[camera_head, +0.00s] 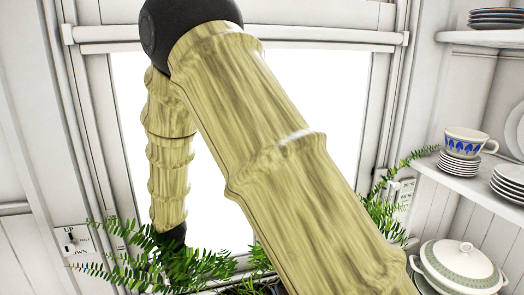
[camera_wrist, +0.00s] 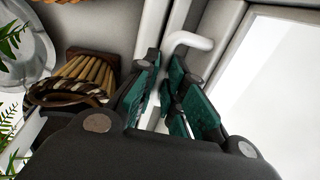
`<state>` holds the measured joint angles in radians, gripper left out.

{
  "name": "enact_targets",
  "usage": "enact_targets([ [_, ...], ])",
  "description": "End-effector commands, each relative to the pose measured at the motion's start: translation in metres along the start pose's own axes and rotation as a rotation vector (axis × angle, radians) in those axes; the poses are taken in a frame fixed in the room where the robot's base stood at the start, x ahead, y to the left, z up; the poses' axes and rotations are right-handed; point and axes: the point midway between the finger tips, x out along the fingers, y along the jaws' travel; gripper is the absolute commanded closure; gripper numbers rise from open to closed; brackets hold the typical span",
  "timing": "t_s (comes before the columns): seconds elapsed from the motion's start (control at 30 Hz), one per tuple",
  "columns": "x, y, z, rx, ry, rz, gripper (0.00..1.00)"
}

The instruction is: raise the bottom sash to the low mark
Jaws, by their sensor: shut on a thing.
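The window's bottom sash (camera_head: 92,80) shows in the head view as a white frame around a bright pane, largely covered by my arm. In the wrist view the pale sash frame (camera_wrist: 232,42) and bright pane are at the right. A white curved handle (camera_wrist: 190,42) sticks out beside the frame. My gripper (camera_wrist: 168,75), with teal finger pads, is closed around a white part that appears to belong to this handle; the exact contact is partly hidden by the fingers. In the head view my gripper is hidden. I cannot make out which marking is the low mark.
Green fern fronds (camera_head: 175,265) fill the sill area. A switch plate (camera_head: 72,240) reading UP is on the left wall. Shelves at right hold a blue-patterned cup (camera_head: 466,141), plates and a lidded tureen (camera_head: 458,268). A brown basket-like item (camera_wrist: 72,88) lies left of my gripper.

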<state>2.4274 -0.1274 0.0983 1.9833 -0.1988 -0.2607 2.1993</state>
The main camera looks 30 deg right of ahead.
Motion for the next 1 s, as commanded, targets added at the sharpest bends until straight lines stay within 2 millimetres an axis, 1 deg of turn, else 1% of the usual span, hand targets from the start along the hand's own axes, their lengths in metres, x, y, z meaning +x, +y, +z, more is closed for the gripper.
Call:
enact_targets([
  [0.17, -0.001, 0.002, -0.002, 0.000, 0.003, 0.004, 1.00],
  [1.0, -0.034, -0.006, -0.001, 0.000, 0.003, 0.001, 1.00],
])
